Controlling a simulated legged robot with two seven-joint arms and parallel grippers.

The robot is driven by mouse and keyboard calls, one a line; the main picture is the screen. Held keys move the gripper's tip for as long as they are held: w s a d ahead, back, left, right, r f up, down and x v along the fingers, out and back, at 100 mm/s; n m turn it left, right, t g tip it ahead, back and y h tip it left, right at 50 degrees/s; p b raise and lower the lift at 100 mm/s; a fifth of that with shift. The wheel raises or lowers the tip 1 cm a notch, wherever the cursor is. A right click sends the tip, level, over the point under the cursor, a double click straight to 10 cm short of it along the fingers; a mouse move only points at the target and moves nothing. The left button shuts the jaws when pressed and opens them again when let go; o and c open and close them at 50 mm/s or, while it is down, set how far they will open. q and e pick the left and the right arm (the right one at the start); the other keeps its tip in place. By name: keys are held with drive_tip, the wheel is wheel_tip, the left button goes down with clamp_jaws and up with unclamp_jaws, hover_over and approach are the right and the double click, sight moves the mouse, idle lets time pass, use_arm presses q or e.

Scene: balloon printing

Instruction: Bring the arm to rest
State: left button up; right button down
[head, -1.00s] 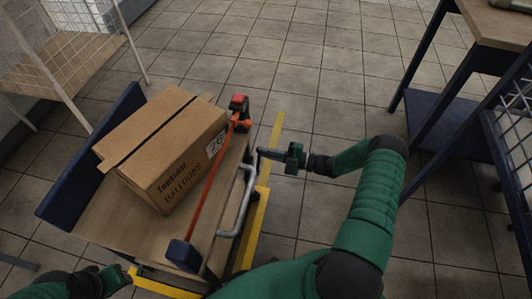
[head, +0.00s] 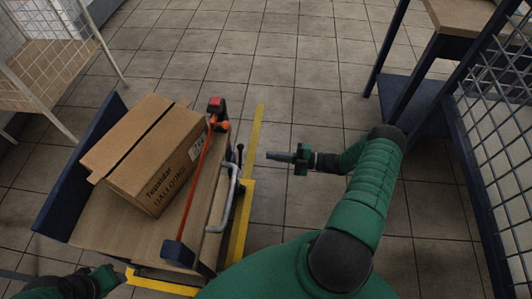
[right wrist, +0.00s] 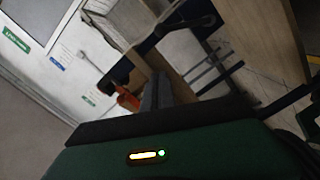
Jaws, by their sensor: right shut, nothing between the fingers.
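My right arm reaches in from the lower right of the head view. Its gripper (head: 270,156) is shut and empty, pointing left over the bare floor beside the wooden cart. Its dark fingers also show pressed together in the right wrist view (right wrist: 157,90). My left gripper (head: 108,278) shows only in part at the bottom left of the head view, near the cart's front corner. I cannot tell whether it is open or shut.
A cardboard balloon box (head: 157,183) sits on the cart (head: 120,222). A red-orange bar (head: 199,180) and a grey handle (head: 229,195) edge the cart's right side. A blue-legged table (head: 389,50) and mesh panel (head: 500,110) stand right. Floor ahead is clear.

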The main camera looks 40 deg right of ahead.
idle(0.4)
drive_tip(key=s+a+r+n+g+h, duration=0.25)
drive_tip(key=a+n+g, duration=0.45)
drive_tip(key=n, duration=0.6)
drive_tip(key=s+a+r+n+g+h, duration=0.1)
drive_tip(key=s+a+r+n+g, duration=0.2)
drive_tip(key=a+n+g, duration=0.75)
drive_tip(key=s+a+r+n+t+h, duration=0.1)
drive_tip(key=s+r+n+t+h, duration=0.25)
drive_tip(key=n, duration=1.05)
drive_tip(key=a+r+n+t+h, duration=0.1)
drive_tip(key=r+n+t+h, duration=0.45)
drive_tip(key=n, duration=0.85)
wheel_tip(320, 180, up, 29)
drive_tip(key=g+y+p, duration=0.1)
drive_tip(key=g+p, duration=0.1)
drive_tip(key=p, duration=2.4)
drive_tip(key=shift+w+a+g+p, duration=0.15)
drive_tip(key=shift+a+g+p, duration=0.1)
drive_tip(key=shift+g+p, duration=0.15)
drive_tip(key=shift+n, duration=0.25)
